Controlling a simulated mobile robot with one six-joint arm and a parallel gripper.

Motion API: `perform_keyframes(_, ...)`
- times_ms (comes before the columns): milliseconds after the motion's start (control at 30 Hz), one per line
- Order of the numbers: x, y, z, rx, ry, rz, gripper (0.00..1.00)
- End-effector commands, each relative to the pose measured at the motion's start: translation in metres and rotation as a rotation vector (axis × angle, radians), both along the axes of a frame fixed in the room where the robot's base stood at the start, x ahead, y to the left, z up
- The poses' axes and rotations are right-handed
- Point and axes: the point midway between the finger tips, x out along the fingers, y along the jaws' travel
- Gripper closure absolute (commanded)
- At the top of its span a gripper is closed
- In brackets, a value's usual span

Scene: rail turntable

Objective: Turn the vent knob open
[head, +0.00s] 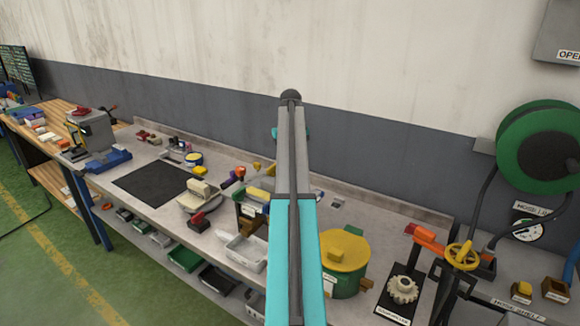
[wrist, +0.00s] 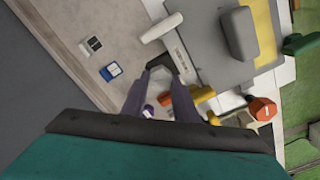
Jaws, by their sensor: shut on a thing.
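My gripper (wrist: 162,82) is in the middle of the wrist view, with two dark fingers pointing up the picture. It is shut on a small piece between the fingers, mostly hidden by them. A bit of purple (wrist: 148,110) and some white show in the gap. I cannot tell for certain that this is the vent knob, nor how far it is turned. In the head view my arm hides the gripper.
A grey block with a yellow strip (wrist: 264,28) and a white bar (wrist: 161,27) lie close by. On the bench, a green drum with a yellow lid (head: 343,250), a pale gear (head: 402,290) and a yellow handwheel (head: 461,256) stand right of my arm. A dark mat (head: 155,183) is clear.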

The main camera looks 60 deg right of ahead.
Motion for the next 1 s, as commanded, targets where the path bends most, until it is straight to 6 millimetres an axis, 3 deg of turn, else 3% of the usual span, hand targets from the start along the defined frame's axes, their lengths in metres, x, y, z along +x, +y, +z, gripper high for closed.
perform_keyframes(567,0.0023,-0.0025,0.0039,-0.009,-0.007,0.042,0.96)
perform_keyframes(600,0.0022,-0.0023,0.0039,-0.009,-0.007,0.042,0.67)
perform_keyframes(667,0.0020,-0.0020,0.0035,-0.007,-0.006,0.041,0.57)
perform_keyframes(1000,0.0010,-0.0009,0.0022,-0.004,-0.003,0.040,0.55)
